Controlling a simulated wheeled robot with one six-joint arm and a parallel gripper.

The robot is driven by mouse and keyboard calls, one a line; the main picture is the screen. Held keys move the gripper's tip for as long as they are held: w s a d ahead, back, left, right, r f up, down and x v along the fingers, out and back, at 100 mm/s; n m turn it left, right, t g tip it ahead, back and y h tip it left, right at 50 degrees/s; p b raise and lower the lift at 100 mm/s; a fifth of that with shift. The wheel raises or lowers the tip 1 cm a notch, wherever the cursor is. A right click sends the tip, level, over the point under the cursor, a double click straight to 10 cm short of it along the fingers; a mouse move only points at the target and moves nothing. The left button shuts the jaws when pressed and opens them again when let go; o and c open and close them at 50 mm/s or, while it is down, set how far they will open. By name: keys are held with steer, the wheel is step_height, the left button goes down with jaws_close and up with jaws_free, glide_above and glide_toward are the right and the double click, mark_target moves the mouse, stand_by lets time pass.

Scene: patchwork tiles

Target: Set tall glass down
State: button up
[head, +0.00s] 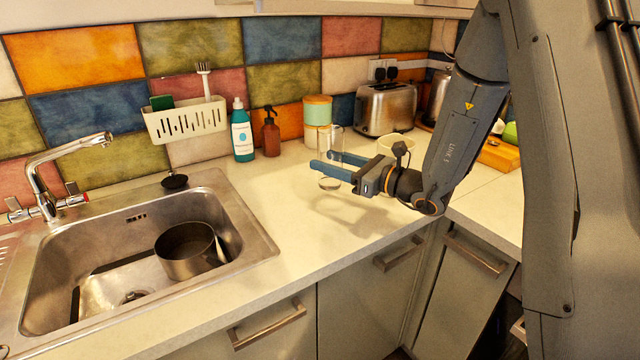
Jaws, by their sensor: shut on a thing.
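My gripper (328,167) reaches in from the right over the worktop, with its blue fingers pointing left. It is shut on the tall glass (330,183), a clear upright tumbler. The fingers hide part of the middle of the glass. Its base shows below the fingers and its rim above them. The base looks close to the pale worktop (285,215), but I cannot tell whether it touches.
A steel sink (238,222) holding a pan (187,250) is at the left. A teal bottle (242,135), brown bottle (271,135), canister (317,112), toaster (386,108) and cream bowl (396,145) stand behind. The worktop left of my gripper is clear.

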mark_target(332, 184)
steer(key=shift+f+p, duration=0.55)
steer(key=shift+f, duration=2.65)
steer(key=shift+f, duration=0.1)
steer(key=o, duration=1.3)
steer(key=shift+f, duration=0.1)
steer(key=shift+c, duration=0.2)
steer(key=shift+d, duration=0.2)
steer(key=b+v, duration=0.3)
steer(key=v, duration=0.8)
steer(key=shift+s+d, duration=0.2)
steer(key=shift+s, duration=0.1)
steer(key=shift+a, duration=0.1)
